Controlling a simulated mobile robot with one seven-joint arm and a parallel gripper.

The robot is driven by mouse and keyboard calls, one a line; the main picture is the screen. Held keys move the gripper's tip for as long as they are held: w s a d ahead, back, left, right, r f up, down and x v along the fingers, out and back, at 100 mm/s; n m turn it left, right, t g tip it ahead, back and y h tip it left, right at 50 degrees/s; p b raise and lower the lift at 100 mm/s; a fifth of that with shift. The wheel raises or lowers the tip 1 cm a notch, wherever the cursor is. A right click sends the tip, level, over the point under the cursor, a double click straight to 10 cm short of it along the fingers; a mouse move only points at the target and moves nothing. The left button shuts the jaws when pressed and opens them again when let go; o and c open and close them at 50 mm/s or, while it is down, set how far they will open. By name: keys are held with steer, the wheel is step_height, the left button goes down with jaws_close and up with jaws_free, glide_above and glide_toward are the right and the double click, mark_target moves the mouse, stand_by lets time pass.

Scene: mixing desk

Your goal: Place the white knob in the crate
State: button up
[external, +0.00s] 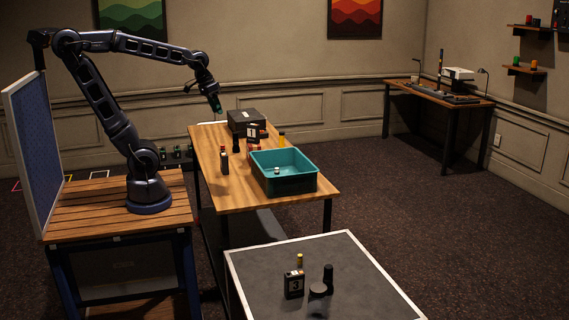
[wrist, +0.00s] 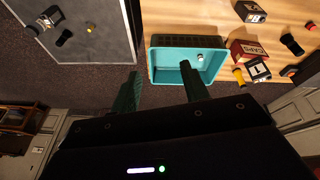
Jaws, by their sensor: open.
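The teal crate (external: 297,186) stands on the wooden table. A small white knob (external: 277,170) lies inside it, against the floor of the crate. In the wrist view the crate (wrist: 213,70) is at upper middle, and the white knob (wrist: 200,57) shows inside it on the right. My gripper (external: 217,106) is in the air above the far left part of the table, apart from the crate. In the wrist view its two dark green fingers (wrist: 160,76) are spread wide, with nothing between them.
A black box (external: 247,120), a block marked 1 (external: 253,132), a yellow cylinder (external: 282,141) and dark cylinders (external: 236,144) stand around the crate. The near grey table (external: 255,265) holds a block marked 3 (external: 294,285) and several small pieces.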

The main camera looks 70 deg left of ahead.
steer(key=s+d+m+t, duration=0.1)
steer(key=s+m, duration=0.1)
steer(key=s, duration=0.6)
steer(key=shift+d+f+m, duration=0.3)
steer(key=shift+d+f, duration=0.1)
steer(key=shift+f, duration=0.05)
stand_by(0.7)
